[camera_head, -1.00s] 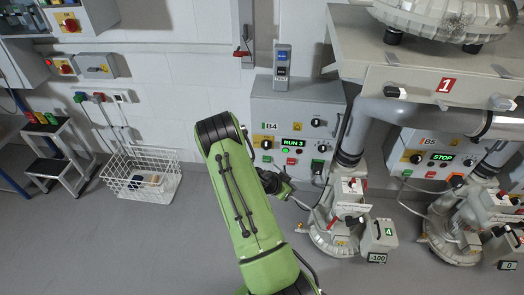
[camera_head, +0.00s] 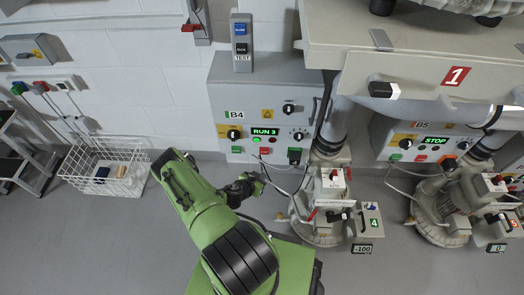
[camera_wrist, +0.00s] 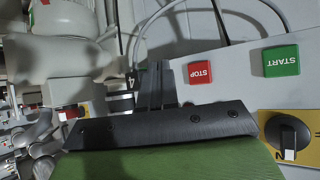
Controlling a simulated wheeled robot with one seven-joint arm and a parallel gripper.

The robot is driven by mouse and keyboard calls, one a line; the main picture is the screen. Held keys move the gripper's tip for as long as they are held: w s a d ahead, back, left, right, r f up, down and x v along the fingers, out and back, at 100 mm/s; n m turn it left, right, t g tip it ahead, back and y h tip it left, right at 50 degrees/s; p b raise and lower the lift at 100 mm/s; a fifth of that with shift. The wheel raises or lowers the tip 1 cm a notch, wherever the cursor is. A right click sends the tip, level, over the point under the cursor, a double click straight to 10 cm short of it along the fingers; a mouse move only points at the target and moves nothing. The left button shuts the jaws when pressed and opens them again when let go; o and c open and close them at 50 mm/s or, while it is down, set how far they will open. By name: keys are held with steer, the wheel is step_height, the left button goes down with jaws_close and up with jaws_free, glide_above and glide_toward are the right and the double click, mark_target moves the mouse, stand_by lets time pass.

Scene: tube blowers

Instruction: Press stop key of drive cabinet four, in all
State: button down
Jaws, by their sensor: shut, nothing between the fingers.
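The grey drive cabinet B4 (camera_head: 280,105) stands against the wall, its display (camera_head: 264,132) reading RUN 3. In the wrist view, which is upside down, the red STOP key (camera_wrist: 199,72) and green START key (camera_wrist: 281,61) are on the cabinet face. The same green key (camera_head: 237,149) and red key (camera_head: 265,151) show under the display in the head view. My gripper (camera_head: 258,186) is shut and empty, just below the cabinet front. In the wrist view its fingertips (camera_wrist: 156,66) are beside the STOP key, apart from it in the picture. Depth to the face cannot be told.
A black rotary knob (camera_wrist: 287,135) on a yellow plate shows at wrist right. The blower (camera_head: 318,215) and its pipe stand right of the cabinet. Cabinet B5 (camera_head: 385,135), showing STOP, is further right. A white wire basket (camera_head: 105,170) stands on the floor left.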

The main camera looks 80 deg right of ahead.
steer(key=b, duration=0.3)
glide_toward(267, 154)
step_height(267, 154, down, 4)
steer(key=s+d, duration=0.2)
steer(key=shift+w+d+r+b, duration=0.15)
steer(key=shift+d+b, duration=0.15)
steer(key=shift+d, duration=0.2)
stand_by(1.2)
steer(key=shift+w+d+b, duration=0.1)
steer(key=shift+d+b, duration=0.3)
steer(key=shift+w+d+b, duration=0.1)
steer(key=shift+d+b, duration=0.25)
steer(key=shift+d, duration=0.05)
stand_by(0.6)
steer(key=shift+a, duration=0.8)
